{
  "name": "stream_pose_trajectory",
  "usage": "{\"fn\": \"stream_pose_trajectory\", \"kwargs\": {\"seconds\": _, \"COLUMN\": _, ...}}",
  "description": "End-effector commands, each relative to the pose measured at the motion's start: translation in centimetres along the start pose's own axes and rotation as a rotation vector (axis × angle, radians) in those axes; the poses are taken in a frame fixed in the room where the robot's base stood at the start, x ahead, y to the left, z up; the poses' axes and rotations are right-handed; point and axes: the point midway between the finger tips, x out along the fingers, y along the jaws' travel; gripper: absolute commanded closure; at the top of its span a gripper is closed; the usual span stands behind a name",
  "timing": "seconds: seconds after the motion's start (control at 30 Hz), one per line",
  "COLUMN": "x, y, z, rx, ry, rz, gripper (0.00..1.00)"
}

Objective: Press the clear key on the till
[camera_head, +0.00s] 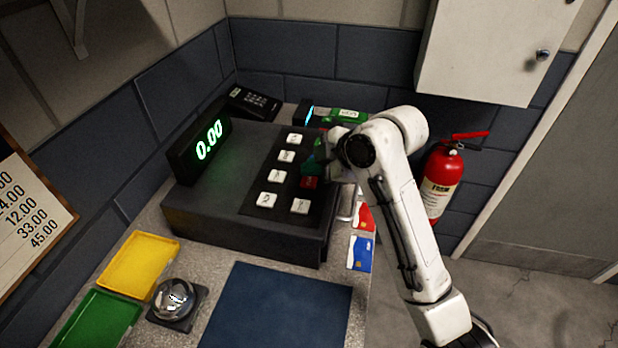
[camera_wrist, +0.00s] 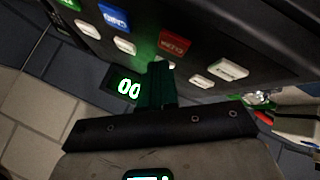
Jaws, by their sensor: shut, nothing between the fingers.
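The black till (camera_head: 245,235) stands on the counter, its green display (camera_head: 208,142) reading 0.00. Its sloped keypad has white keys and a red clear key (camera_head: 309,182). In the wrist view the red clear key (camera_wrist: 174,45) shows just beyond the fingertips, with a blue key (camera_wrist: 115,17) to its left. My gripper (camera_head: 314,166) is shut and empty, over the keypad just behind the red key in the head view. Its dark green fingers also show in the wrist view (camera_wrist: 160,68). I cannot tell whether the fingertips touch the keypad.
A card terminal (camera_head: 254,102) stands behind the till. Red and blue cards (camera_head: 361,253) lie to its right. A blue mat (camera_head: 280,310), a bell (camera_head: 174,299), and yellow (camera_head: 138,265) and green (camera_head: 98,322) trays lie in front. A fire extinguisher (camera_head: 441,183) hangs right of my arm.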

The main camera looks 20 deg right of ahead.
Motion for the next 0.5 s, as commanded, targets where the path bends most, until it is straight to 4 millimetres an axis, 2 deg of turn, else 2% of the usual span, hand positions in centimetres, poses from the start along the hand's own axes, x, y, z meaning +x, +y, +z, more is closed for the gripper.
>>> {"fn": "stream_pose_trajectory", "kwargs": {"seconds": 0.5, "x": -3.5, "y": 2.6, "z": -2.6, "rx": -0.001, "ry": 0.000, "rz": 0.000, "gripper": 1.00}}
